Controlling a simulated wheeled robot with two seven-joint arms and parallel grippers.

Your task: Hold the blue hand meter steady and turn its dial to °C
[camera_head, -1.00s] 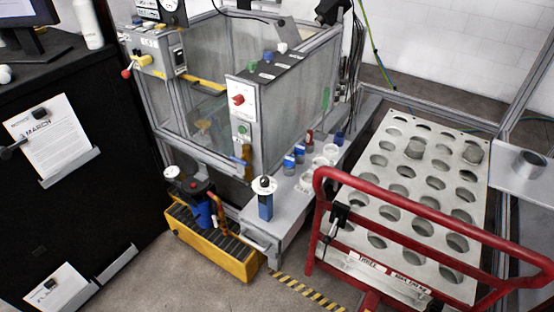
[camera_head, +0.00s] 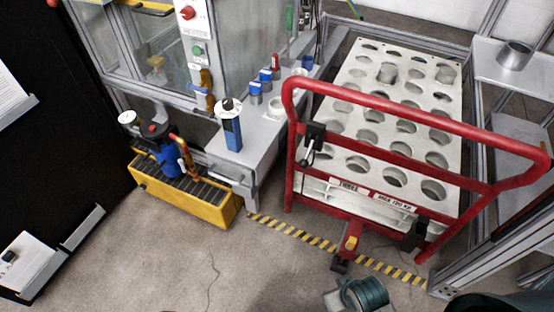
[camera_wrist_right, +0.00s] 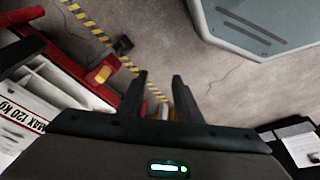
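The blue hand meter (camera_head: 232,134) stands upright near the front left corner of the grey bench in the head view. Its round white dial with a black knob (camera_head: 228,106) is at its top; the markings are too small to read. My right gripper (camera_wrist_right: 159,82) shows in the right wrist view with its two dark fingers apart. No held object is visible between them, only floor and small blurred things beyond. My left gripper is not in view.
A red-railed trolley (camera_head: 420,128) with a perforated top stands right of the bench (camera_head: 262,140). A yellow tray (camera_head: 190,195) with a blue pump (camera_head: 168,160) sits left of it. Blue-topped jars (camera_head: 265,80) stand behind the meter. The floor (camera_head: 200,270) in front is mostly clear.

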